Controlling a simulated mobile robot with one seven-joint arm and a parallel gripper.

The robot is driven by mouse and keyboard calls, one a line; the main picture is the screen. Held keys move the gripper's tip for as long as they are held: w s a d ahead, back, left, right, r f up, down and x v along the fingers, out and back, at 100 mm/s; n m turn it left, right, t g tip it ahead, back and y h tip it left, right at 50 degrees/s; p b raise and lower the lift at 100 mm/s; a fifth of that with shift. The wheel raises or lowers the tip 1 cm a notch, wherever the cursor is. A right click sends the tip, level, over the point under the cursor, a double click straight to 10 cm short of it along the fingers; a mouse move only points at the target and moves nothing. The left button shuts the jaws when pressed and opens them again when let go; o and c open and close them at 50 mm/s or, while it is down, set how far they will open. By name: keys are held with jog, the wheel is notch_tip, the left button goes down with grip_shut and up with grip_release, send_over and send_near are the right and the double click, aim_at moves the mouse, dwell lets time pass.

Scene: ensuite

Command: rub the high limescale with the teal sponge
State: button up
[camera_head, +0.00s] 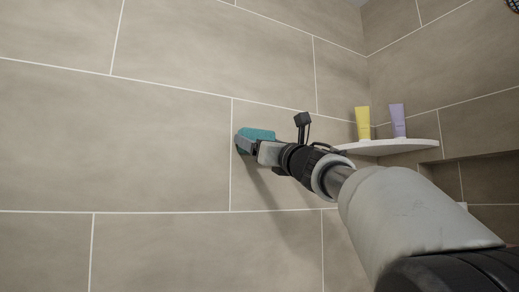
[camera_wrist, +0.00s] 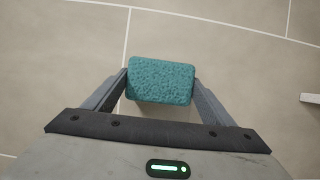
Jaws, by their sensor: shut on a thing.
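The teal sponge (camera_head: 256,134) is held out at the tiled wall in the head view, and it also shows in the wrist view (camera_wrist: 161,80). My gripper (camera_head: 246,142) is shut on it, with a finger on either side of the sponge in the wrist view (camera_wrist: 160,91). The sponge is at or very close to the wall; I cannot tell whether it touches. No limescale can be made out on the visible tiles. The wall area behind the sponge is hidden.
A white corner shelf (camera_head: 385,147) stands to the right of my gripper. It carries a yellow tube (camera_head: 362,123) and a purple tube (camera_head: 397,120). A recess (camera_head: 470,180) is in the right wall. The wall to the left is clear.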

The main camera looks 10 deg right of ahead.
jog(key=shift+a, duration=0.25)
jog(key=shift+s, duration=0.1)
jog(key=shift+s+d+b, duration=0.3)
jog(key=shift+s+d, duration=0.05)
jog(key=shift+s, duration=0.6)
jog(key=shift+s+d+b, duration=0.25)
jog(key=shift+s+d, duration=0.05)
jog(key=shift+s, duration=0.65)
jog(key=shift+s+d+b, duration=0.3)
jog(key=shift+s+d, duration=0.05)
jog(key=shift+s, duration=0.6)
jog(key=s, duration=0.1)
jog(key=s+d, duration=0.1)
jog(key=s, duration=0.1)
jog(key=shift+w+a, duration=0.1)
jog(key=shift+w, duration=0.05)
jog(key=w+a, duration=0.2)
jog(key=w, duration=0.4)
jog(key=shift+w, duration=0.3)
